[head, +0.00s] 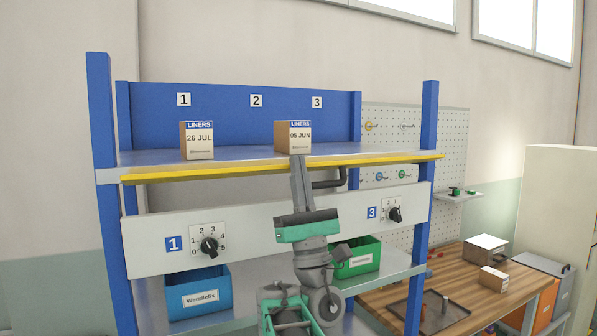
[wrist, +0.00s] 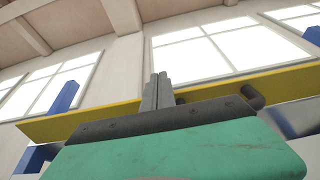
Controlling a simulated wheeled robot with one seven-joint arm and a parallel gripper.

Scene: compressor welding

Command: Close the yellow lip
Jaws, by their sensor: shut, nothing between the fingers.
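The yellow lip (head: 215,172) is a long thin strip along the front edge of the upper shelf. In the wrist view the lip (wrist: 60,124) runs across behind my gripper, with its underside showing. A dark rounded bar or handle (head: 330,184) sits just below the lip, right of my fingers; its end shows in the wrist view (wrist: 252,97). My gripper (head: 298,160) points upward, its fingers together and empty. The fingertips overlap the lip in the head view, hiding a short part of it; I cannot tell whether they touch. In the wrist view the gripper (wrist: 160,77) reaches past the strip.
Two liner boxes (head: 197,140) (head: 293,137) stand on the upper shelf. A white panel (head: 150,225) with knobs lies below. Blue (head: 197,292) and green (head: 357,258) bins sit on the lower shelf. Blue posts (head: 425,200) bound the rack; a wooden table (head: 455,275) is at right.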

